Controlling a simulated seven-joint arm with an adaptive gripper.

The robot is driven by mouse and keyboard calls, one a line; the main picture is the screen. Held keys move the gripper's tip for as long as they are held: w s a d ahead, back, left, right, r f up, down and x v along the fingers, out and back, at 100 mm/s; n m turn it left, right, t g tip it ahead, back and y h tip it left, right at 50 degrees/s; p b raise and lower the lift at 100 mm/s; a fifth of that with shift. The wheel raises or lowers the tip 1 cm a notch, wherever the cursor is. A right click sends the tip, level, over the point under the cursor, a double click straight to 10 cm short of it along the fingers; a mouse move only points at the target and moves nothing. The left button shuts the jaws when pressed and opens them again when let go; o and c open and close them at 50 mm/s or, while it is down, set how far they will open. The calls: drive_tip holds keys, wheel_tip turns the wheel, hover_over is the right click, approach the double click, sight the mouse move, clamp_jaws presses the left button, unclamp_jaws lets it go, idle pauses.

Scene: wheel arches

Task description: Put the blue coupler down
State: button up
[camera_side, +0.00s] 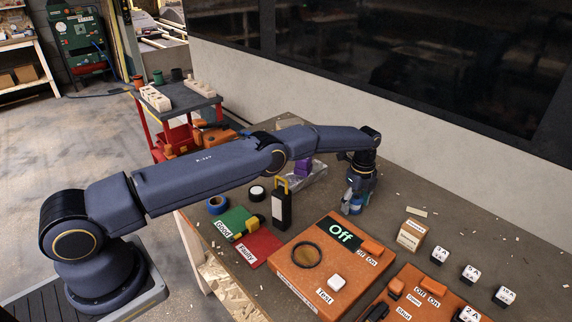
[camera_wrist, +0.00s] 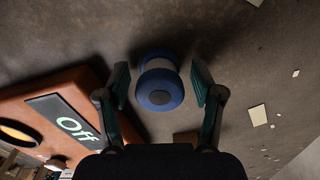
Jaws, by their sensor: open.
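The blue coupler (camera_wrist: 160,90) is a short cylinder with blue ends and a pale middle band. In the wrist view it sits between the two fingers of my gripper (camera_wrist: 165,88), with a visible gap on each side. My gripper is open, pointing down around the coupler. In the side view my gripper (camera_side: 353,198) is low over the bench behind the orange test box, and the coupler is largely hidden by the fingers. The coupler appears to stand on the bench; its base is hidden.
The orange test box (camera_side: 315,285) with an "Off" display is close in front. A green "Good" pad (camera_side: 233,217), a red "Faulty" pad (camera_side: 262,245) and a black block with a yellow handle (camera_side: 281,209) lie left. A small labelled box (camera_side: 411,236) stands right.

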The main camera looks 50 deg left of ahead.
sight(357, 197)
drive_tip(key=shift+r, duration=0.1)
wheel_tip(357, 197, up, 12)
drive_tip(key=shift+f, duration=0.25)
drive_tip(key=s+a+r+n+t, duration=0.1)
drive_tip(key=s+r+n, duration=0.2)
drive_tip(key=r, duration=0.5)
drive_tip(key=s+a+r+n+t, duration=0.1)
drive_tip(key=s+r+n, duration=0.1)
drive_tip(key=r, duration=0.7)
drive_tip(key=s+a+r+n+t, duration=0.1)
drive_tip(key=s+a+r+n, duration=0.2)
drive_tip(key=s+r+n, duration=0.55)
drive_tip(key=s+a+f+n+t, duration=0.1)
drive_tip(key=s+f+n, duration=0.1)
drive_tip(key=s, duration=1.1)
drive_tip(key=s+a+f+n+t, duration=0.1)
drive_tip(key=s+n, duration=0.4)
drive_tip(key=s, duration=0.9)
wheel_tip(357, 197, down, 3)
drive_tip(key=shift+s+a+r+t, duration=0.2)
drive_tip(key=shift+s+a+t, duration=0.1)
drive_tip(key=shift+a, duration=0.45)
